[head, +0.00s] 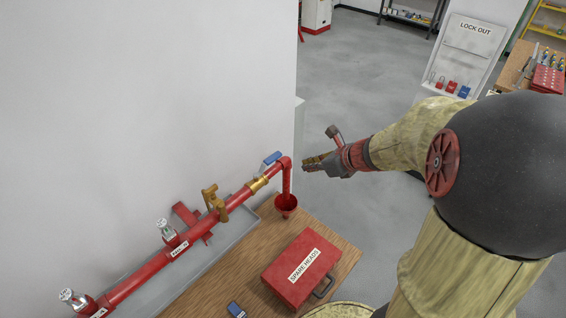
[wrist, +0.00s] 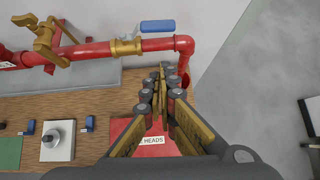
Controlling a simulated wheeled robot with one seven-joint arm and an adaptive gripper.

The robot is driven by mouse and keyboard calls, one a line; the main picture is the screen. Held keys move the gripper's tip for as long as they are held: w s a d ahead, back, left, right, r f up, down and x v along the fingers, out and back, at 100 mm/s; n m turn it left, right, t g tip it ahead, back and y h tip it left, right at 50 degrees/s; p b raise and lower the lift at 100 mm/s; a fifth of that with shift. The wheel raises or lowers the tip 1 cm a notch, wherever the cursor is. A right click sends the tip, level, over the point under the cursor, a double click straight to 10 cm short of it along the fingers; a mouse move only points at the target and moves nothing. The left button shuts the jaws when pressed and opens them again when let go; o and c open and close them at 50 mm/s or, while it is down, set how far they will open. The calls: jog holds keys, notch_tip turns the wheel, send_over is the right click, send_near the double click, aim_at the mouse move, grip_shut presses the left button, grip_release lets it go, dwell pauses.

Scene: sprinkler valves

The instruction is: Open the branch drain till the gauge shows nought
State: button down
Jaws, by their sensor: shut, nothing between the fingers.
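A red pipe (head: 137,277) runs along the white wall. Near its right end is a brass valve (head: 258,183) with a blue lever (head: 271,158). In the wrist view the lever (wrist: 157,26) lies parallel to the pipe, apart from it. Past the valve, the pipe bends down over a red funnel (head: 286,205). My gripper (head: 308,163) is shut and empty, right of the elbow and apart from pipe and lever. Two silver round fittings (head: 167,230) (head: 72,297) stand on the pipe; I cannot read a gauge dial on either.
A second brass valve (head: 212,199) with a yellow handle sits further left on the pipe. A red SPARE HEADS case (head: 300,270) lies on the wooden bench (head: 215,275) below. A lock-out board (head: 467,50) stands behind.

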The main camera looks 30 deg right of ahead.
aim_at(267, 165)
jog(key=w+r+x, duration=0.2)
jog(key=x, duration=1)
jog(key=shift+a+p, duration=0.35)
jog(key=shift+a, duration=0.05)
jog(key=shift+w+f, duration=0.15)
jog(key=shift+w+b, duration=0.3)
jog(key=shift+w, duration=0.4)
